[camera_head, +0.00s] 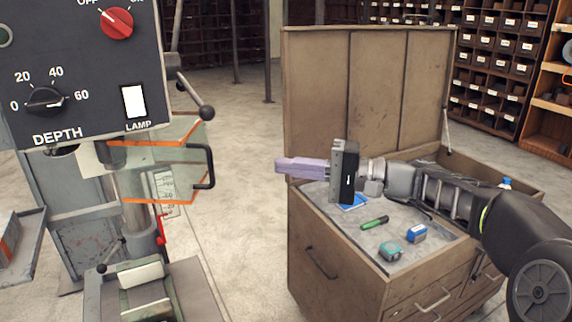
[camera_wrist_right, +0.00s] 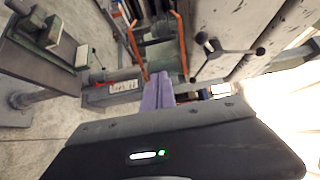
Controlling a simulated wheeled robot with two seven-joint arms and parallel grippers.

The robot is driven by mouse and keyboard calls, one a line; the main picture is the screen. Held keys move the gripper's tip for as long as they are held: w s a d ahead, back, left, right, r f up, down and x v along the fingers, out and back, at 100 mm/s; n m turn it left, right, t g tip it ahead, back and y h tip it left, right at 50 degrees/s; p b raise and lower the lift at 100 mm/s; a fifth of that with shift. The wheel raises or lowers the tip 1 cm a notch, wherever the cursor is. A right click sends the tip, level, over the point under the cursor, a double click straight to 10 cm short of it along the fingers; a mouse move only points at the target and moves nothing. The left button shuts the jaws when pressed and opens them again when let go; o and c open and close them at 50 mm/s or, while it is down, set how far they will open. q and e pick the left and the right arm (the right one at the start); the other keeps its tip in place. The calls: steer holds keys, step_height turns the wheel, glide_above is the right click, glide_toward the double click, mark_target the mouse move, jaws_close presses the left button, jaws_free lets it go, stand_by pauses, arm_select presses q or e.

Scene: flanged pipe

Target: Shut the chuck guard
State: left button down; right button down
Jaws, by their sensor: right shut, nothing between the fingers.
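The chuck guard (camera_head: 183,155) is a clear pane with orange top and bottom edges on the drill press. It sticks out to the right of the press below the control box, with the chuck area at its left. Its black bar handle (camera_head: 211,167) is at the right end. My right gripper (camera_head: 278,165), with purple fingers, is shut and empty, pointing left toward the handle with a clear gap between them. In the right wrist view, the guard's orange edges (camera_wrist_right: 181,45) show beyond the fingertips (camera_wrist_right: 158,78). My left gripper is not in view.
The control box (camera_head: 85,70) has a depth knob, and a ball-ended lever (camera_head: 206,112) sits above the guard. A tool cabinet (camera_head: 330,245) with its lid raised stands under my right arm, holding small tools. Floor between press and cabinet is clear.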

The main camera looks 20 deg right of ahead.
steer(key=w+a+p, duration=0.3)
steer(key=w+a, duration=0.1)
steer(key=a, duration=0.6)
steer(key=shift+a, duration=0.15)
